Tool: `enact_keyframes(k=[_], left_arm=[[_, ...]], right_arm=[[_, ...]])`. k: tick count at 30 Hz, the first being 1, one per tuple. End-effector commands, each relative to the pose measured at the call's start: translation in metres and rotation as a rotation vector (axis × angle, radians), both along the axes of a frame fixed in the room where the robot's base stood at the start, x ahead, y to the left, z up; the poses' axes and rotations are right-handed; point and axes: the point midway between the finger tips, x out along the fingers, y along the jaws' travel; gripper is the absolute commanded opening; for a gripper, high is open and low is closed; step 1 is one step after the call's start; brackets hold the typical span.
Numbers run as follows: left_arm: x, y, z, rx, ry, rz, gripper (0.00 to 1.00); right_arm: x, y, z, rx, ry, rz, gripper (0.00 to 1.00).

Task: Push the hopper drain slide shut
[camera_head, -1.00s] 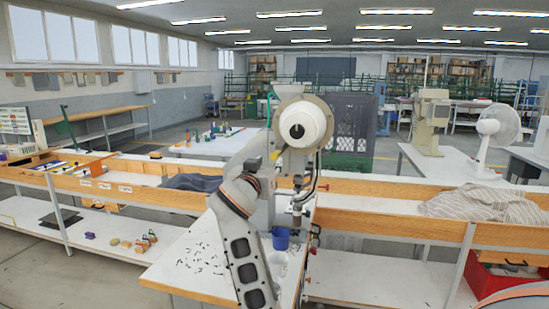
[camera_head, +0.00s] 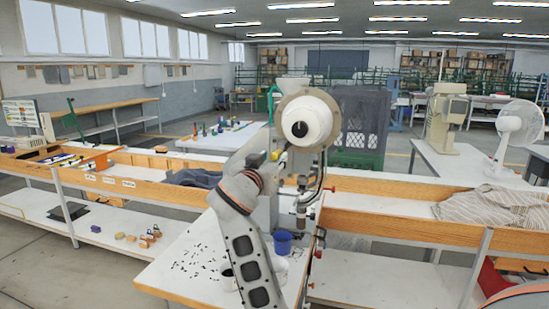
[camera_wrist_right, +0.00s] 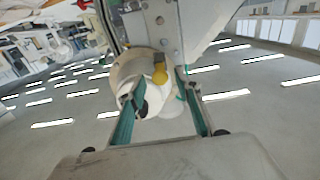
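The eyelet press stands at the table's back edge with its round white hopper (camera_head: 312,122) on top. A small yellow knob (camera_head: 275,155) shows at the hopper's lower left; I take it for the drain slide's knob. In the right wrist view the yellow knob (camera_wrist_right: 160,72) sits below a grey metal plate, with the white hopper (camera_wrist_right: 135,72) behind. My right gripper (camera_head: 277,160) is close to the knob, partly hidden by its own arm. In the wrist view its teal-padded fingers (camera_wrist_right: 160,100) are apart with no object clearly gripped; contact cannot be told. My left gripper is out of view.
A blue cup (camera_head: 282,242) stands below the press on the white table (camera_head: 180,282), where small dark pieces lie scattered. Wooden-edged benches (camera_head: 400,228) run left and right. A striped cloth (camera_head: 490,208) and a fan (camera_head: 519,125) are at the right.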

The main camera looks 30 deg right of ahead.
Motion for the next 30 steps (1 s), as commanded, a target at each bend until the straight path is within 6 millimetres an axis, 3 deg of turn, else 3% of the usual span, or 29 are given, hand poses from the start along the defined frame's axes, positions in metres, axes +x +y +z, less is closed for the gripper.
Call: enact_keyframes(k=[12, 16, 17, 22, 30], left_arm=[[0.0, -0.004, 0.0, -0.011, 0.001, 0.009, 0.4], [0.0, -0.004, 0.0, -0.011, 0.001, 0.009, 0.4], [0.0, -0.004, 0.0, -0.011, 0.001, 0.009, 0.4], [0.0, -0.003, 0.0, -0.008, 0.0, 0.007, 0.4], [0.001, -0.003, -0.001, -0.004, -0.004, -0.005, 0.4]], right_arm=[[-0.001, 0.001, 0.0, 0.0, 0.0, 0.0, 0.33], [-0.001, 0.001, 0.0, 0.0, 0.0, 0.0, 0.02], [-0.001, 0.001, 0.0, 0.0, 0.0, 0.0, 0.0], [0.002, -0.002, 0.0, 0.0, 0.0, -0.001, 0.0], [0.024, -0.028, 0.001, 0.001, -0.002, 0.0, 0.0]])
